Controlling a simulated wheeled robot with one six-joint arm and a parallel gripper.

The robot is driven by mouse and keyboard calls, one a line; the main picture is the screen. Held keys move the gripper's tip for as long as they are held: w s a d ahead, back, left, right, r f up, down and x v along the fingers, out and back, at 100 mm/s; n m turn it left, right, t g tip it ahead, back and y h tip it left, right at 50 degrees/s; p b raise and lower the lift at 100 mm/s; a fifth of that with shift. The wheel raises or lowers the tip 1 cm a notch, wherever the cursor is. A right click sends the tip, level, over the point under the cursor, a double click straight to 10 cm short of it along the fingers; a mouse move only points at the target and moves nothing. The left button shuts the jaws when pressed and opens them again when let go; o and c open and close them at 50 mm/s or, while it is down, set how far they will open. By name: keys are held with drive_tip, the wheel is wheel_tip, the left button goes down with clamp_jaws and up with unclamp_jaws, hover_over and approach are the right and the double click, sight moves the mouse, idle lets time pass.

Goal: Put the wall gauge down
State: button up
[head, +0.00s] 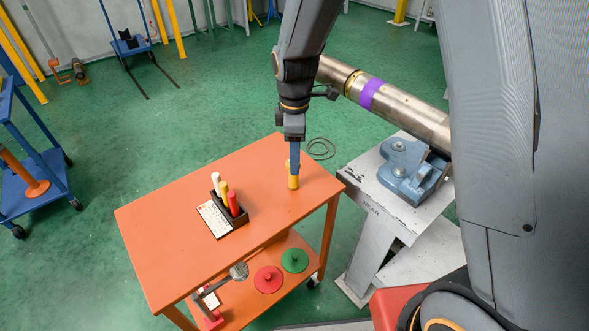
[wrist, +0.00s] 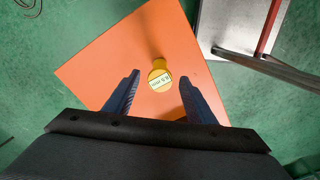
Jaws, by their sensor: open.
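The wall gauge seems to be the short yellow cylinder (head: 293,180) standing upright on the orange cart's top (head: 165,215), near its right end. In the wrist view the yellow piece (wrist: 159,74) shows a pale label with dark print on its upper face. My gripper (head: 294,170) points down at it, and its blue fingers partly hide it in the head view. In the wrist view my gripper (wrist: 156,95) is open, with a finger on each side of the yellow piece and a visible gap to both.
A dark holder (head: 236,212) with white, yellow and red sticks stands on the cart beside a printed card (head: 214,219). Red (head: 268,279) and green (head: 295,260) discs lie on the lower shelf. A blue vise (head: 412,172) and a steel pipe (head: 410,112) with a purple band are at right.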

wheel_tip(320, 180, up, 3)
drive_tip(key=shift+r+b, duration=0.2)
drive_tip(key=shift+b, duration=0.1)
drive_tip(key=shift+s+d+r, duration=0.1)
drive_tip(key=shift+d+r, duration=0.1)
drive_tip(key=shift+d, duration=0.05)
drive_tip(key=s+d+r+m+t, duration=0.1)
drive_tip(key=s+d+r+m, duration=0.1)
drive_tip(key=s+d+m, duration=1.2)
drive_tip(key=s+m, duration=0.1)
drive_tip(key=m, duration=0.2)
drive_tip(key=shift+r, duration=0.2)
